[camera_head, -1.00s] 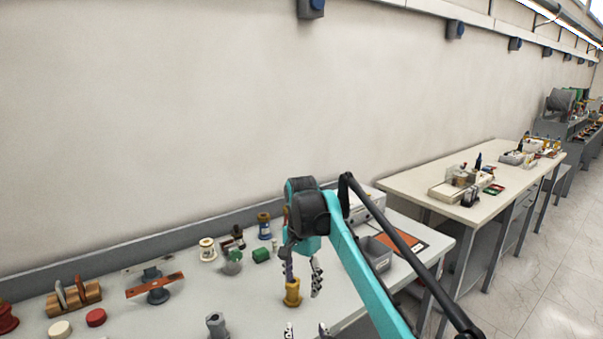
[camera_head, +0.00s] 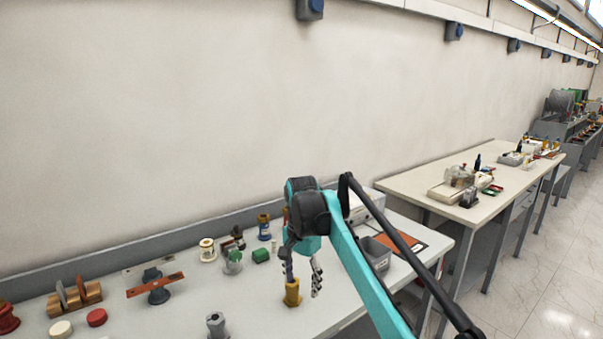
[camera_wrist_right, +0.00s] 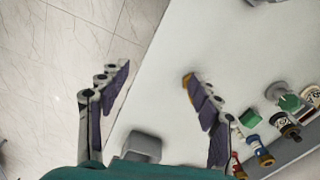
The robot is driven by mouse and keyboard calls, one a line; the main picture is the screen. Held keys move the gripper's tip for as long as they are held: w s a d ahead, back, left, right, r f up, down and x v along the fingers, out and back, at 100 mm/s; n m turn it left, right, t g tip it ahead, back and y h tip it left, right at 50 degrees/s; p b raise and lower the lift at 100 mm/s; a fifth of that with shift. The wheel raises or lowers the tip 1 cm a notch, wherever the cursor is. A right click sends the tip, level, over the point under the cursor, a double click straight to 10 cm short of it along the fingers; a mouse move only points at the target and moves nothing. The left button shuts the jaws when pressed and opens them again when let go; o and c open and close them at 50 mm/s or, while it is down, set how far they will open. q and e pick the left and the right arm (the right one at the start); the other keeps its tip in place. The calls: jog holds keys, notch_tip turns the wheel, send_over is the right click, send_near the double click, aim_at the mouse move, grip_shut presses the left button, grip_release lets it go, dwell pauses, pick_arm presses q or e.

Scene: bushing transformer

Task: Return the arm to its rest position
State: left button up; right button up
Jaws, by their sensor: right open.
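My right gripper (camera_head: 302,272) hangs over the workbench (camera_head: 215,293) with its fingers pointing down. It is open, and its two fingers are spread apart with nothing between them in the wrist view (camera_wrist_right: 156,82). A yellow bushing (camera_head: 292,293) stands upright on the bench beside the left-hand finger in the head view. In the wrist view only a bit of yellow (camera_wrist_right: 187,82) shows behind one fingertip. I cannot tell whether finger and bushing touch. My left gripper is out of view.
A grey bin (camera_head: 376,254) and a white box (camera_head: 366,203) stand right of the gripper. A green block (camera_head: 260,255), a cream spool (camera_head: 207,250) and a blue-yellow spool (camera_head: 264,227) stand behind. A grey post (camera_head: 216,325) is in front. The bench edge lies to the right.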

jog(key=s+d+r+n+t, duration=0.2)
jog(key=s+d+n+t, duration=0.1)
jog(key=s+d, duration=0.6)
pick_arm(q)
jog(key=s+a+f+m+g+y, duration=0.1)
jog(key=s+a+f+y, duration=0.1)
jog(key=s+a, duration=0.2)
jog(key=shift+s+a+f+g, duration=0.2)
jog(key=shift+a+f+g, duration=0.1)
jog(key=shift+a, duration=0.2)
pick_arm(e)
jog(key=s+d+f+n+t, duration=0.2)
jog(key=s+d+f, duration=0.2)
jog(key=s+f, duration=0.3)
jog(key=s+d+f+n+t, duration=0.2)
jog(key=s+f, duration=0.5)
jog(key=s, duration=0.5)
jog(key=d+n, duration=0.1)
jog(key=d, duration=0.1)
jog(key=shift+s+d, duration=0.2)
jog(key=shift+d, duration=0.15)
